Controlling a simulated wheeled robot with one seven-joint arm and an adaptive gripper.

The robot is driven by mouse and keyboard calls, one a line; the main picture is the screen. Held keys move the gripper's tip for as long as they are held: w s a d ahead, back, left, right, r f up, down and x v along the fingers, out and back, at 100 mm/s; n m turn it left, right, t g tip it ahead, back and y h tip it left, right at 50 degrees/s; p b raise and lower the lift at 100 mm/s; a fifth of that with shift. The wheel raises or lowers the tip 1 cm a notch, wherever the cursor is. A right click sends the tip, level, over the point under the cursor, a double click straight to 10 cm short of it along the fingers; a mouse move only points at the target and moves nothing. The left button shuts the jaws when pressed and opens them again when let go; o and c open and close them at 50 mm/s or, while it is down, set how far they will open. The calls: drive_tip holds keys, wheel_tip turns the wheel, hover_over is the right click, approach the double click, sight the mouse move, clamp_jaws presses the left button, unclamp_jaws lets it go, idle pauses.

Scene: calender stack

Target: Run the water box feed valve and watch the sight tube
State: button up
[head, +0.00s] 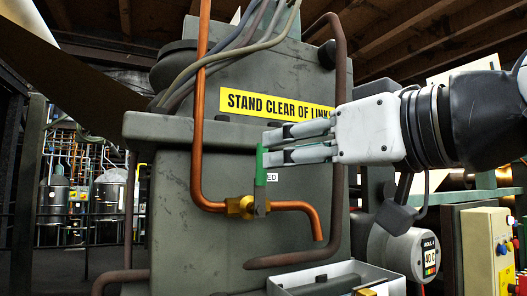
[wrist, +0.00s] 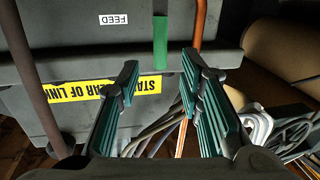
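The brass feed valve (head: 240,206) sits in a copper pipe (head: 198,120) that runs down the front of a grey housing and ends in a downturned spout. Its green-sleeved lever (head: 261,166) stands upright. A FEED label (wrist: 113,19) is on the housing. My gripper (head: 272,146) reaches in from the right, its fingertips at the lever's upper end. In the wrist view, my gripper (wrist: 160,72) is open, with the green lever in line with the gap between the fingers. I cannot tell whether either finger touches it. I cannot make out a sight tube.
A yellow STAND CLEAR sign (head: 275,104) is on the housing behind my gripper. Below the spout is an open white tray (head: 382,284). A round roll temperature gauge (head: 405,250) and a beige button box (head: 487,250) stand at right. A brown pipe (head: 339,190) runs behind my fingers.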

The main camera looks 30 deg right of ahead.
sight(263, 190)
drive_tip(key=w, duration=0.3)
drive_tip(key=w+a, duration=0.1)
drive_tip(key=w, duration=0.2)
drive_tip(key=shift+w+a, duration=0.2)
drive_tip(key=shift+w, duration=0.15)
clamp_jaws()
